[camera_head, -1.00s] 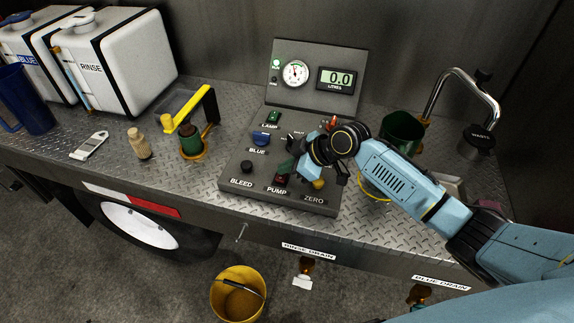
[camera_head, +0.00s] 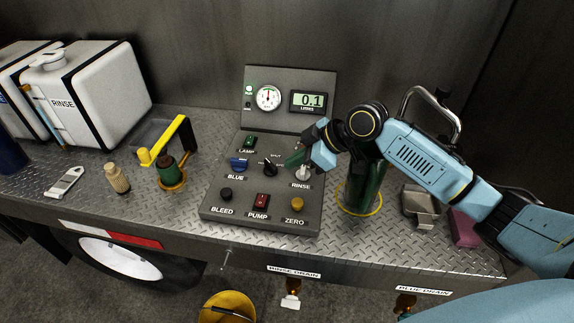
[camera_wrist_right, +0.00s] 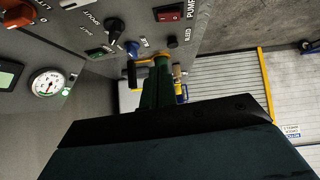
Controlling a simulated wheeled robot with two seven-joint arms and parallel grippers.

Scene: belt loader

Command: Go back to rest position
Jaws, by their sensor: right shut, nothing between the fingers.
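My right gripper (camera_head: 295,159) is shut and empty. It hangs above the right half of the grey control panel (camera_head: 215,205), between the black selector knob (camera_head: 270,168) and the RINSE control (camera_head: 303,173). I cannot tell whether it touches either one. In the right wrist view its dark green fingers (camera_wrist_right: 156,88) are together, with the panel's controls behind them. My left gripper is not in view.
A dark green container (camera_head: 362,190) stands in a yellow ring under my right forearm. A metal tap (camera_head: 437,92) rises behind the arm. A white RINSE tank (camera_head: 100,100) is at the left. A yellow bucket (camera_head: 228,308) is on the floor.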

